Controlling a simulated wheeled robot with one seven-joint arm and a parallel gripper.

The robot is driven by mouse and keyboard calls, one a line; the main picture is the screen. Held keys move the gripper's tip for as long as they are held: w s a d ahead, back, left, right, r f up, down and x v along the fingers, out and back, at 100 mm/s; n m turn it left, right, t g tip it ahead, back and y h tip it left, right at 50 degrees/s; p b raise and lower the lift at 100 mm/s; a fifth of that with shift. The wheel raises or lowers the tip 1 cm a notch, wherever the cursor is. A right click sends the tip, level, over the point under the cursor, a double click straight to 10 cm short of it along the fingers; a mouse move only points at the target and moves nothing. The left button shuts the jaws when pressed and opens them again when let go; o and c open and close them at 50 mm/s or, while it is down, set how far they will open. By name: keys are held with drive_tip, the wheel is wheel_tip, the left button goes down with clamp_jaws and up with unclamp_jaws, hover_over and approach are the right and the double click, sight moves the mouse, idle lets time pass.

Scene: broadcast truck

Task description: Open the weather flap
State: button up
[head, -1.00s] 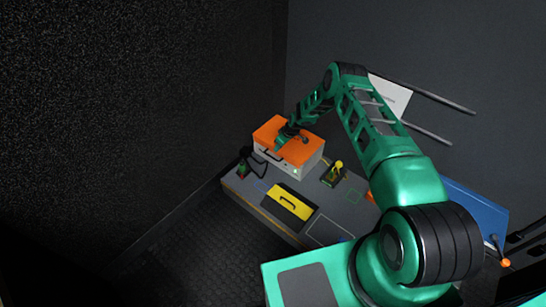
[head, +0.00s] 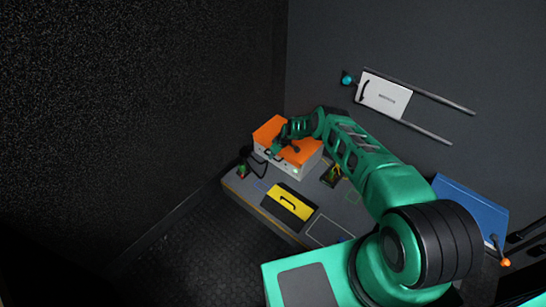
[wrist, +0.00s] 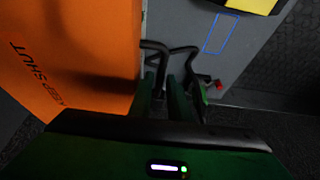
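The weather flap looks to be the orange panel (head: 268,130) on top of a pale box; it lies flat over the box. In the wrist view the orange panel (wrist: 70,50) fills the left side and bears the words "KEEP SHUT". A black bent bar, probably its handle (wrist: 154,46), stands at the panel's edge. My gripper (wrist: 163,85) is at that bar, with its two dark green fingers close together. Whether they grip the bar is too dark to tell. In the head view my gripper (head: 276,151) is over the front edge of the box, partly hidden by my arm.
The box stands on a grey bench (head: 240,186) in the corner. A yellow panel with a black handle (head: 290,204) lies in front. A white panel (head: 384,96) and rails are on the wall. A blue panel (head: 470,207) is at right.

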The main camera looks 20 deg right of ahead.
drive_tip(key=shift+f, duration=0.15)
drive_tip(key=shift+c, duration=0.4)
clamp_jaws()
